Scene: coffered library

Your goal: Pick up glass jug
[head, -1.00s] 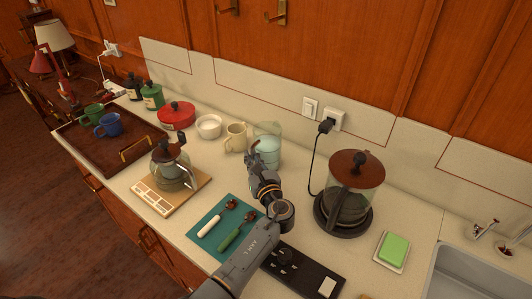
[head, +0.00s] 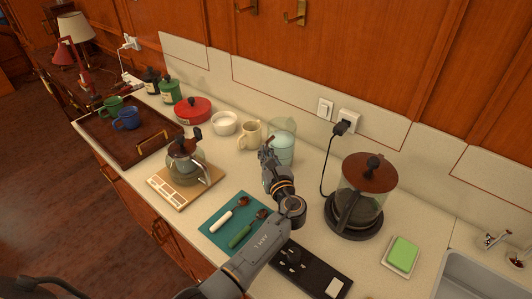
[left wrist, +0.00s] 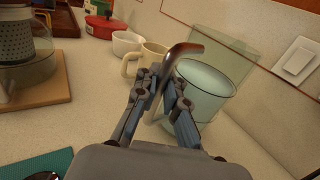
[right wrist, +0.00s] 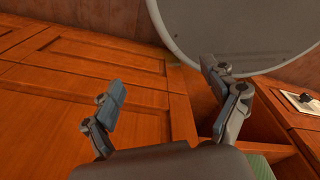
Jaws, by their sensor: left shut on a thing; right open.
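The glass jug (head: 284,150) is clear and pale blue-green, upright near the back of the counter (head: 325,165). It also shows in the left wrist view (left wrist: 207,92), with its curved handle towards me. My left gripper (head: 266,152) is at the jug's near side. In the left wrist view my left gripper (left wrist: 166,90) is shut on the handle, one finger on each side. The fingers and palm hide the jug's lower part, so I cannot tell whether it touches the counter. My right gripper (right wrist: 163,78) is open and empty, in front of wooden cabinet fronts.
A cream mug (head: 250,135) and white bowl (head: 224,123) stand just left of the jug. A coffee maker (head: 360,195) with a cord stands right. A glass pot (head: 187,165), teal mat (head: 216,225) and black panel (head: 312,275) lie nearer. The wall is close behind.

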